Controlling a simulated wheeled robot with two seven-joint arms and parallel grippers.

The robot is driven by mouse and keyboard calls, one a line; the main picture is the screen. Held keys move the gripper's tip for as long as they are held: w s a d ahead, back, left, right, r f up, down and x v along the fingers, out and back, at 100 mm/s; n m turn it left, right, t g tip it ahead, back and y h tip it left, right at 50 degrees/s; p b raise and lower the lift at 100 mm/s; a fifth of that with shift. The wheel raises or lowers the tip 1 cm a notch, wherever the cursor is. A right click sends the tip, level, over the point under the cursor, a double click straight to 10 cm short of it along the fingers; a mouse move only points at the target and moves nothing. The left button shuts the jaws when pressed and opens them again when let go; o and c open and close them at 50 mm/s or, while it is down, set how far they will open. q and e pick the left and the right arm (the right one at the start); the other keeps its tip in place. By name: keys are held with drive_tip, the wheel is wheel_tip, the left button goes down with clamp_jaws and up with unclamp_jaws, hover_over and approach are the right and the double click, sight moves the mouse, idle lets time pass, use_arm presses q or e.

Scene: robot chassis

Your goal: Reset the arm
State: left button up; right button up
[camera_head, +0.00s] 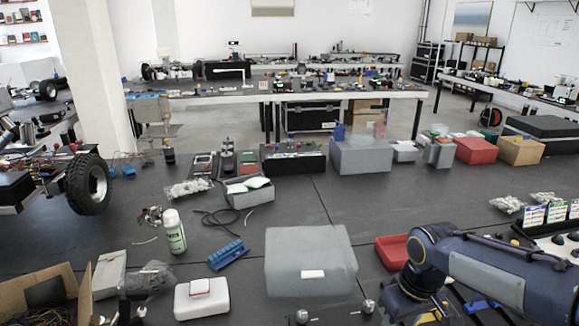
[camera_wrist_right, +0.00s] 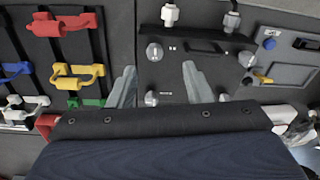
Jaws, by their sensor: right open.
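My right arm (camera_head: 490,265) comes in from the right in the head view. It bends at a dark joint and drops towards the bottom edge, and its gripper is not visible there. In the right wrist view my right gripper (camera_wrist_right: 158,82) shows two grey fingers spread wide apart with nothing between them. The fingers lie over a dark panel (camera_wrist_right: 190,60) with knobs; I cannot tell how far above it they are. My left arm and gripper are not seen in the head view.
Coloured handles (camera_wrist_right: 77,76) on black strips are left of the fingers; a grey box (camera_wrist_right: 285,62) is at right. In the head view, a grey case (camera_head: 310,255), red tray (camera_head: 392,250), spray can (camera_head: 174,232) and white box (camera_head: 201,299) stand nearby.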

drive_tip(key=s+a+r+m+t+y, duration=0.1)
drive_tip(key=s+a+m+t, duration=0.1)
drive_tip(key=s, duration=0.5)
drive_tip(key=s+a+r+m+t+y, duration=0.1)
drive_tip(key=s+a+m+t+y, duration=0.1)
drive_tip(key=s, duration=0.5)
drive_tip(key=shift+s+t, duration=0.35)
drive_tip(key=shift+t, duration=0.15)
drive_tip(key=shift+r, duration=0.1)
